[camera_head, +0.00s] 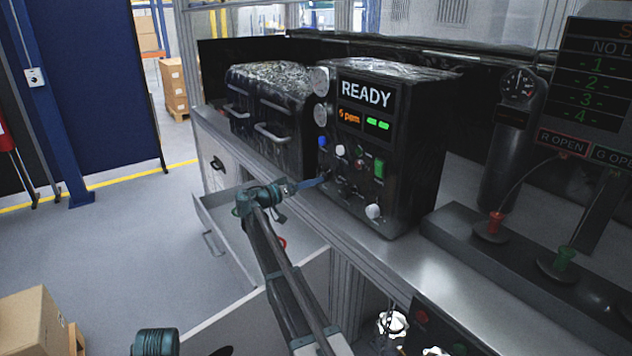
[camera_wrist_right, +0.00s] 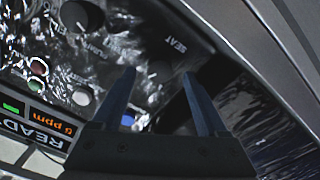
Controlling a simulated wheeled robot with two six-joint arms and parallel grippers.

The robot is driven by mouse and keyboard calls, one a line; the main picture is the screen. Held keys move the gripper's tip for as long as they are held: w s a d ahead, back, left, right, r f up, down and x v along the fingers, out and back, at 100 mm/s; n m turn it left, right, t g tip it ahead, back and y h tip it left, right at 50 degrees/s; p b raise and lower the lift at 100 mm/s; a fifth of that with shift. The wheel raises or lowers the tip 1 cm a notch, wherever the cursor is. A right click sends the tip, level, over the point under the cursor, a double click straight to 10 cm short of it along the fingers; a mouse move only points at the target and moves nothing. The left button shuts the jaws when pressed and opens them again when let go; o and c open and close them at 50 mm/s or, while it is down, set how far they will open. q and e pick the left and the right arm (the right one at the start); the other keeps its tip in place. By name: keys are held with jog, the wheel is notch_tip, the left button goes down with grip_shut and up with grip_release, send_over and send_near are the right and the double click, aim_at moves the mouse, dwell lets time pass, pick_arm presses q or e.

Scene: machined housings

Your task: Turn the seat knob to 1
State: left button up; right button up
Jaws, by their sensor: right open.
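The dark panel box (camera_head: 405,160) with a lit READY display stands on the bench. My right gripper (camera_head: 324,179) is at the lower left of the panel front. In the right wrist view, the open fingers (camera_wrist_right: 159,76) are apart, with the knob between their tips in the picture; contact cannot be told. In the head view, the seat knob cannot be made out behind the fingers.
A dark box with handles (camera_head: 270,110) stands left. An open drawer (camera_head: 225,235) juts out below. The bench front (camera_head: 420,260) is clear.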

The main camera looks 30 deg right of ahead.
jog(key=shift+w+d, duration=0.1)
jog(key=shift+d, duration=1.1)
grip_shut()
